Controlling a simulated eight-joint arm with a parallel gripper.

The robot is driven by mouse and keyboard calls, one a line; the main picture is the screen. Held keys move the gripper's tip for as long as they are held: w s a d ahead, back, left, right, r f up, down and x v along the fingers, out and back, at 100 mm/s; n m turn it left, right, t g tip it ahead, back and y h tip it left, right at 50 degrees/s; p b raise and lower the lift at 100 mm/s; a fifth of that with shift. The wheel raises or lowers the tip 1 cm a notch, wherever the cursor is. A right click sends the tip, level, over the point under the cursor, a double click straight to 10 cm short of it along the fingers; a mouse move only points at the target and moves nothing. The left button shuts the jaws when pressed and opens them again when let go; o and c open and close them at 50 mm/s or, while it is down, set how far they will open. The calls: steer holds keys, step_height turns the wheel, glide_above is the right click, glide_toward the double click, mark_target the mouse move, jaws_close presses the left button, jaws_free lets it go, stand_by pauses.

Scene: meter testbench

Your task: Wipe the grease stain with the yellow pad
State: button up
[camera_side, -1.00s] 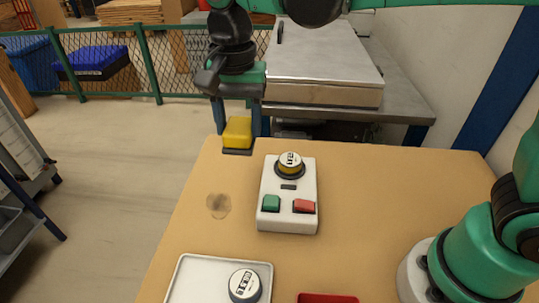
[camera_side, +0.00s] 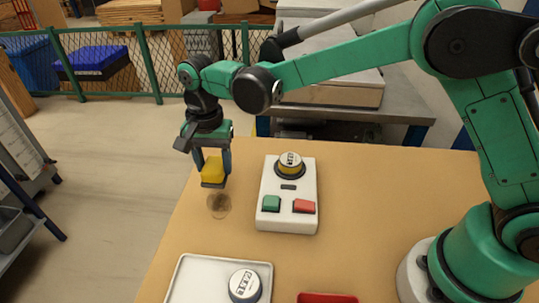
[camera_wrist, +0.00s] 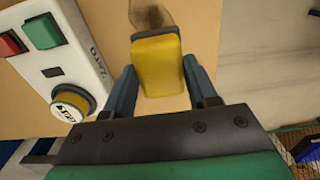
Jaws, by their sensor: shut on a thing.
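My gripper (camera_side: 212,172) is shut on the yellow pad (camera_side: 212,169) and holds it just behind and above the grease stain, near the table's left edge. The pad has a dark underside. In the wrist view the yellow pad (camera_wrist: 159,66) sits between the two blue fingers of my gripper (camera_wrist: 160,85). Part of the stain (camera_wrist: 152,14) shows just beyond the pad there, at the top edge.
A white test box (camera_side: 287,215) with a green button, a red button and a round meter stands right of the stain. A white tray (camera_side: 190,285) holding another meter (camera_side: 245,286) is at the front. A red object (camera_side: 327,298) is cut off at the front edge.

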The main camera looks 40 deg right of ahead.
mark_target(216, 182)
steer(key=shift+f, duration=1.55)
steer(key=shift+s+a+f, duration=0.15)
steer(key=shift+f, duration=0.2)
steer(key=shift+s+a+f, duration=0.1)
steer(key=shift+f, duration=0.25)
steer(key=shift+s+a, duration=2.3)
steer(key=shift+w+d+f, duration=0.1)
steer(key=shift+w+d, duration=2.4)
steer(key=shift+s+a, duration=2.45)
steer(key=shift+s, duration=0.1)
steer(key=shift+w+d, duration=2.6)
steer(key=shift+r, duration=4.1)
steer(key=shift+a+f, duration=0.1)
steer(key=shift+f, duration=0.15)
